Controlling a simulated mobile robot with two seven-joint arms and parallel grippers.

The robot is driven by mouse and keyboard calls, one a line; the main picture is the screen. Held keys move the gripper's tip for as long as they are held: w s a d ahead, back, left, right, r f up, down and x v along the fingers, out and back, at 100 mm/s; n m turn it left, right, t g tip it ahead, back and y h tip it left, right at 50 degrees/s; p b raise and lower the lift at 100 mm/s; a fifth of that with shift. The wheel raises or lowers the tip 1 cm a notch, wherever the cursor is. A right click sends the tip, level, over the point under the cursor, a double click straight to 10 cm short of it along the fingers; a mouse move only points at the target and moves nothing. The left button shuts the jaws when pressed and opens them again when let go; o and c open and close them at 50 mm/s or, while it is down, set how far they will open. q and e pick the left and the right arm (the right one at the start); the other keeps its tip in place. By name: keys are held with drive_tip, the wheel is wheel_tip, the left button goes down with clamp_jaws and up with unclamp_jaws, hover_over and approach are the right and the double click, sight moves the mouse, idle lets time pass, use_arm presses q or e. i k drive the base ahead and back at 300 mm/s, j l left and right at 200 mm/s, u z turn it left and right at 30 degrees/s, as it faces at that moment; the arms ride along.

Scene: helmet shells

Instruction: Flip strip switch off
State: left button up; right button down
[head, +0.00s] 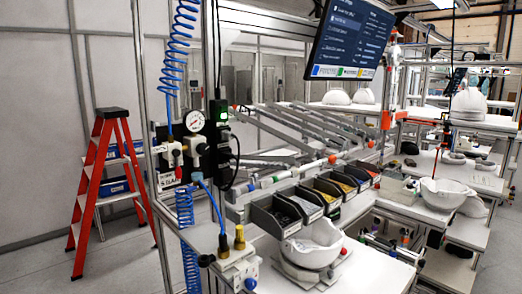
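A black vertical power strip (218,140) is mounted on the metal post left of the picture's middle. A green lit part (221,112), which looks like its switch, shows near the strip's top. Black plugs and cables run from its lower right side. The switch is too small to tell its exact tilt. Neither of my grippers is in view, and nothing touches the strip.
A pressure gauge (195,121) with valves and a blue coiled hose (175,50) is just left of the strip. A workbench (375,268) with parts bins (275,215) and a white helmet shell (313,245) stands right. A red stepladder (100,165) stands left on open floor.

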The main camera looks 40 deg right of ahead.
sight(223, 113)
drive_tip(key=k+l+z, duration=0.1)
drive_tip(key=z, duration=0.9)
